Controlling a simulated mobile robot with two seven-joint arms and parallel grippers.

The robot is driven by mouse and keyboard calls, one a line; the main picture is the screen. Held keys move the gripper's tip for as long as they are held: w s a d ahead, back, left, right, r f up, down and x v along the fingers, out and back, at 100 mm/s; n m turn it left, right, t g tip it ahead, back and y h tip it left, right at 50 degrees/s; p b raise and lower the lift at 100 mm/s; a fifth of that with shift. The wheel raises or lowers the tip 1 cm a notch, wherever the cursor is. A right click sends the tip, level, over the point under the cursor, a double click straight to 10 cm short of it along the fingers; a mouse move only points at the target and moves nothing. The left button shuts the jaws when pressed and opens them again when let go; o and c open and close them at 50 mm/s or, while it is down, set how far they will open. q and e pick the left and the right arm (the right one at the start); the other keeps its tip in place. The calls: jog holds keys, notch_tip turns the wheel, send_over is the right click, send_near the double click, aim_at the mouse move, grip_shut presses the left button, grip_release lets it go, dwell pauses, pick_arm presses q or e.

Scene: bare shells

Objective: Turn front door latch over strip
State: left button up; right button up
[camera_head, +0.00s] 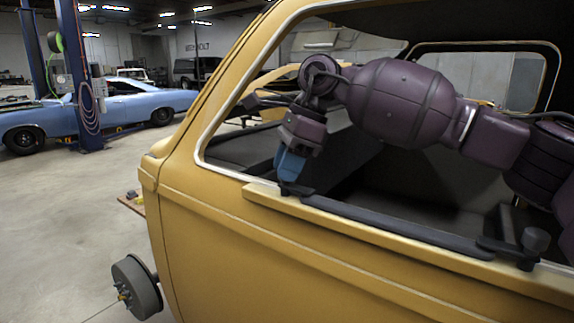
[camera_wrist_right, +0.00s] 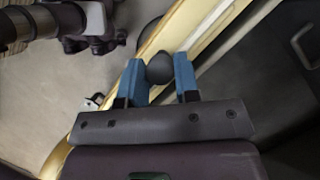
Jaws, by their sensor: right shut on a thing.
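The yellow door strip (camera_head: 400,252) lies along the sill of the car door's window opening, with a dark bar (camera_head: 390,220) beside it on the inner side. My right gripper (camera_head: 290,166) reaches down at the front end of the sill. In the right wrist view its blue fingers (camera_wrist_right: 160,76) are shut on the dark round knob (camera_wrist_right: 159,66) of the front latch. The front latch's dark arm (camera_head: 298,190) shows just below the fingers; its knob is hidden in the head view. I cannot tell exactly how far the latch lies over the strip. My left gripper is not in view.
A second dark latch with a round knob (camera_head: 535,240) is at the rear end of the sill. The yellow window frame (camera_head: 232,95) slopes up close to my right arm. A blue car (camera_head: 60,118) stands far off.

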dwell(0.3)
jog(key=o, duration=0.9)
jog(key=shift+r, duration=0.1)
jog(key=v, duration=1)
jog(key=shift+d+r, duration=0.2)
jog(key=shift+r, duration=0.05)
